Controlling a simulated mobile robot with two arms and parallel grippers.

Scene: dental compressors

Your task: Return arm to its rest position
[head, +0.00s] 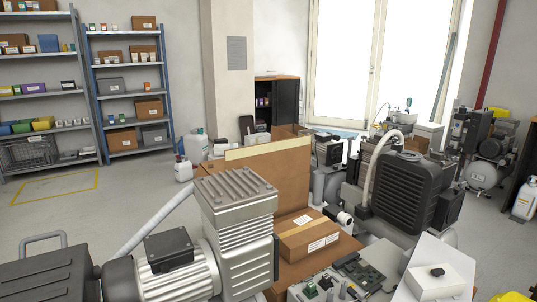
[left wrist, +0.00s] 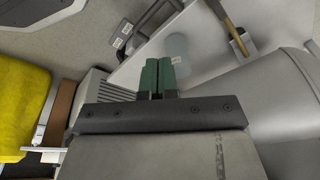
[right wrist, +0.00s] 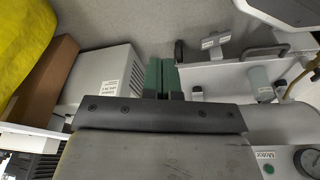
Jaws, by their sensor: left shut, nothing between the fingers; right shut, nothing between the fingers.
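My left gripper (left wrist: 157,76) shows in the left wrist view as two green fingers pressed side by side, with nothing between them. Below its tips are a white surface and a pale cylinder (left wrist: 177,46), apparently apart from the fingers. My right gripper (right wrist: 162,77) shows in the right wrist view, its green fingers also together and empty. A light grey box with vents (right wrist: 108,77) lies to its left and a white plate with fittings (right wrist: 228,72) to its right. Neither arm nor gripper shows in the head view.
A large compressor with a ribbed metal head (head: 236,190) fills the near foreground. A cardboard box (head: 307,233) and circuit boards (head: 362,272) lie beside it. A black compressor unit (head: 405,190) stands at right. Shelves (head: 128,88) stand at back left, with open floor (head: 120,205) before them.

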